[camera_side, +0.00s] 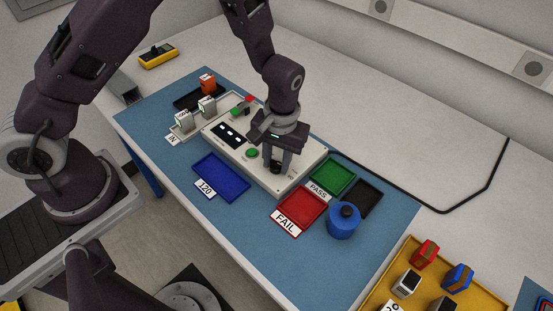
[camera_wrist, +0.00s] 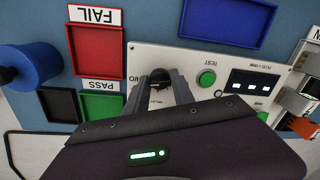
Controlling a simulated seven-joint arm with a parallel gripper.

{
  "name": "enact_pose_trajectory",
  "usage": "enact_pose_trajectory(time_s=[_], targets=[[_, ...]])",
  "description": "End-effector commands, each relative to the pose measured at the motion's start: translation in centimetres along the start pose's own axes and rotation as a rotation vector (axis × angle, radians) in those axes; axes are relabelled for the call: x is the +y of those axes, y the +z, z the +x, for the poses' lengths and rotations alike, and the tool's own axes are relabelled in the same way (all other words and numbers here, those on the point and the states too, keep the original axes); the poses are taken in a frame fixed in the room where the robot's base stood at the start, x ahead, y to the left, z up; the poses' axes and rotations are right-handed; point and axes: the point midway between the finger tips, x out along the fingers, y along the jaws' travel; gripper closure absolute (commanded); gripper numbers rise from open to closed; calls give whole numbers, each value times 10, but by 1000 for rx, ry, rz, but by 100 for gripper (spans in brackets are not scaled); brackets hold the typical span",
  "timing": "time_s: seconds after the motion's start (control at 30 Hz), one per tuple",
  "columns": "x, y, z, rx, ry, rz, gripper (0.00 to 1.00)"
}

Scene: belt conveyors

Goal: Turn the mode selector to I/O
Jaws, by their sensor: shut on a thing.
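The mode selector is a small black knob (camera_side: 275,168) near the right end of the cream tester panel (camera_side: 302,168). My gripper (camera_side: 277,163) points down over the panel with its two grey fingers shut on this knob. In the wrist view the dark knob (camera_wrist: 160,75) shows between the fingertips (camera_wrist: 163,82), partly hidden by them. A label that seems to read I/O (camera_wrist: 133,78) is printed beside it, upside down. Another small label lies between the fingers. The knob's pointer is hidden, so I cannot tell its setting.
A green TEST button (camera_wrist: 206,78) and a dark display (camera_wrist: 248,83) share the panel. Red FAIL (camera_side: 301,207), green PASS (camera_side: 334,177) and blue 120 (camera_side: 221,178) trays lie around it. A blue canister (camera_side: 344,224) stands at the mat's right. Grey relays (camera_side: 184,121) stand at the left.

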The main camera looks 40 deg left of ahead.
Motion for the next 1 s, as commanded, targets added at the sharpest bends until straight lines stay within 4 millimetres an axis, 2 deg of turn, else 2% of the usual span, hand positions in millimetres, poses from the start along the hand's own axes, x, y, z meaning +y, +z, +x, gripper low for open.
enact_pose_trajectory(time_s=[0.07, 0.1, 0.2, 0.5, 0.57, 0.8, 1.0], targets=[[3, -2, -2, 8, 8, 1, 100], [3, -2, -2, 8, 8, 1, 66], [3, -2, -2, 6, 7, 1, 50], [2, -1, -3, 4, 4, 0, 50], [2, -1, -10, 4, 4, 1, 50], [3, -1, -59, 8, 7, 1, 50], [2, -1, -72, 4, 4, 0, 50]])
